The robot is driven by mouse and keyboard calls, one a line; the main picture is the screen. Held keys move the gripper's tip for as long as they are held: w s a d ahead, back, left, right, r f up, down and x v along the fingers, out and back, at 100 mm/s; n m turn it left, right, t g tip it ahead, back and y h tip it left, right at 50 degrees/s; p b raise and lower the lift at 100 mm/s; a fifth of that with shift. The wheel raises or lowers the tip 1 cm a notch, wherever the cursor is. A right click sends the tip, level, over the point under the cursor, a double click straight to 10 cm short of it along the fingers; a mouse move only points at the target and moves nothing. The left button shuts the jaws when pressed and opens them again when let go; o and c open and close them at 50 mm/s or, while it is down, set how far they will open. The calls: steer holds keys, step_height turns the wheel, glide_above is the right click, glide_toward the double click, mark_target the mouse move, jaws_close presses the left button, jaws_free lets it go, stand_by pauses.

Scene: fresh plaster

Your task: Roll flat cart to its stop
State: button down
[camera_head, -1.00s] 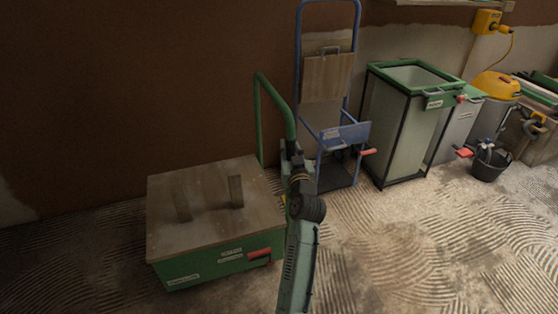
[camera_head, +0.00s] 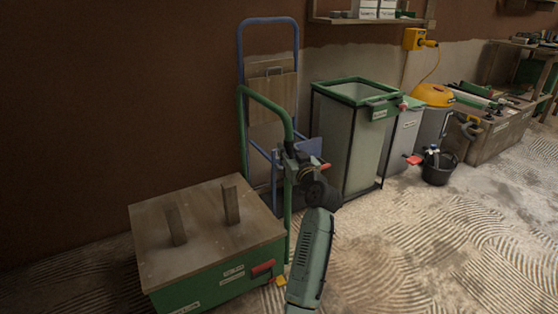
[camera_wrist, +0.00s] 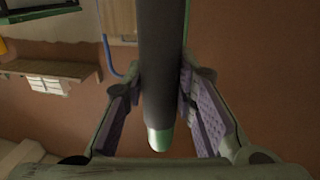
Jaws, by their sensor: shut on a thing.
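The flat cart (camera_head: 262,258) is a low green box with a wooden top and two upright wooden blocks, at the lower left of the head view. Its green push handle (camera_head: 243,130) rises at the cart's right end. My gripper (camera_head: 290,152) is at the right post of this handle. In the wrist view my gripper (camera_wrist: 160,105) has its purple-padded fingers on either side of the handle's dark grip (camera_wrist: 160,60), with green tube below it. A red lever (camera_head: 263,268) is on the cart's front side. The cart's stop cannot be made out.
A blue hand truck (camera_head: 297,60) stands against the brown wall behind the handle. A green-framed bin (camera_head: 350,140), a yellow-topped container (camera_head: 433,96) and a black bucket (camera_head: 438,166) stand further right. Ridged floor (camera_head: 400,250) is clear at the front right.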

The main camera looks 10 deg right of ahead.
steer(key=shift+w+d+r, duration=0.1)
steer(key=shift+w+d, duration=0.1)
steer(key=shift+d, duration=0.05)
steer(key=shift+d+r, duration=0.1)
steer(key=shift+d, duration=0.05)
steer(key=c, duration=1.3)
jaws_free()
steer(key=shift+d, duration=0.1)
steer(key=shift+f, duration=0.2)
steer(key=s+d, duration=0.1)
steer(key=s, duration=1.1)
steer(key=shift+d, duration=0.15)
